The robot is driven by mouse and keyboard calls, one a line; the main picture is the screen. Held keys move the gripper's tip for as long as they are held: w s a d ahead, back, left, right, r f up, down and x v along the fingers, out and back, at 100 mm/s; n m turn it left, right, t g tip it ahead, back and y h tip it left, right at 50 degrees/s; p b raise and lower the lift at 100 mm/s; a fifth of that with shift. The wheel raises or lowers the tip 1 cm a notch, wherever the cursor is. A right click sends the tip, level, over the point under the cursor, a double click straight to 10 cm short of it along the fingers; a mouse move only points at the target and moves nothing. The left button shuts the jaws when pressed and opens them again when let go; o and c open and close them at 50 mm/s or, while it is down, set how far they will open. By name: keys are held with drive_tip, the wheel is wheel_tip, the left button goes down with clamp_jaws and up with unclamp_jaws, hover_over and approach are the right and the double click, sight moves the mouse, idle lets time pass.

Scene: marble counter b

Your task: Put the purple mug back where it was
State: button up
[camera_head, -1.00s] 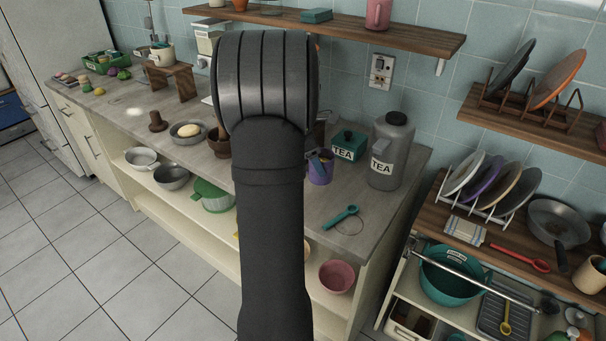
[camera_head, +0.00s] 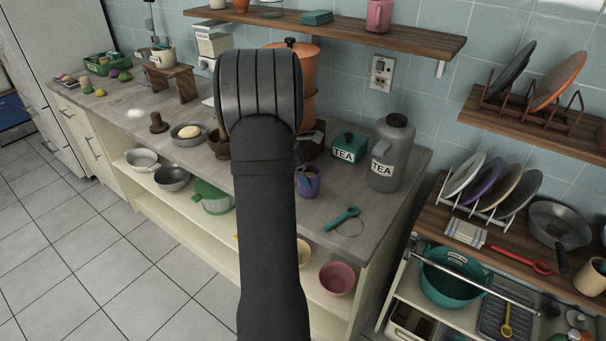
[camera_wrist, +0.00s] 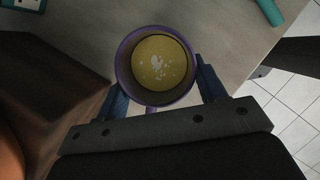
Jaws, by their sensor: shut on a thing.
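The purple mug (camera_head: 309,183) is held upright over the front part of the marble counter (camera_head: 325,203), to the right of my arm. In the wrist view the mug (camera_wrist: 123,70) shows from above, with yellow contents flecked with white. My gripper (camera_wrist: 161,88) is shut on the mug, with one blue finger on each side of it. In the head view my gripper (camera_head: 304,172) is partly hidden behind my arm. I cannot tell whether the mug's base touches the counter. A thin ring outline (camera_head: 350,228) shows on the counter near its right front edge.
A teal utensil (camera_head: 342,217) lies beside the ring outline. A teal TEA tin (camera_head: 348,147) and a grey TEA jar (camera_head: 391,153) stand behind. A large orange container (camera_head: 309,80) stands behind my arm, and a brown wooden thing (camera_wrist: 55,75) is close left of my gripper.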

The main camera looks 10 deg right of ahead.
drive_tip(key=shift+f, duration=0.1)
drive_tip(key=o, duration=1.4)
drive_tip(key=v, duration=1.2)
drive_tip(key=shift+d, duration=0.1)
drive_tip(key=x, duration=1.1)
drive_tip(key=shift+d+f, duration=0.15)
drive_tip(key=shift+f, duration=0.2)
drive_tip(key=shift+r, duration=1.6)
